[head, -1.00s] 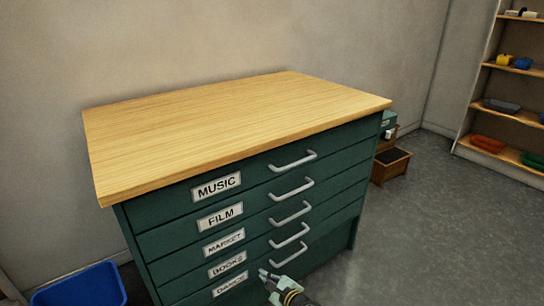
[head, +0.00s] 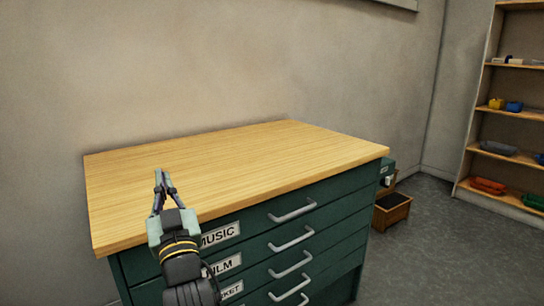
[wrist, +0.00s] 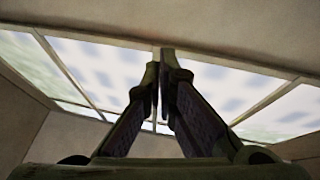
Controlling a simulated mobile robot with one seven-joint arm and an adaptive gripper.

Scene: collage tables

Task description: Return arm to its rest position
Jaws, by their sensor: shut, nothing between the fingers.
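My gripper (head: 158,178) is raised in the head view, in front of the left part of the cabinet's wooden top. Its fingers point up and are closed together with nothing between them. In the wrist view my gripper (wrist: 160,52) also shows its two fingertips meeting, against the ceiling and skylight panes (wrist: 90,58). My arm partly hides the drawer labels at the cabinet's front left.
A green drawer cabinet (head: 330,205) with a bare wooden top (head: 250,160) stands ahead, its visible drawers shut. A wooden box (head: 391,211) is on the floor to its right. Shelves (head: 508,150) with small items stand far right. Open floor lies between.

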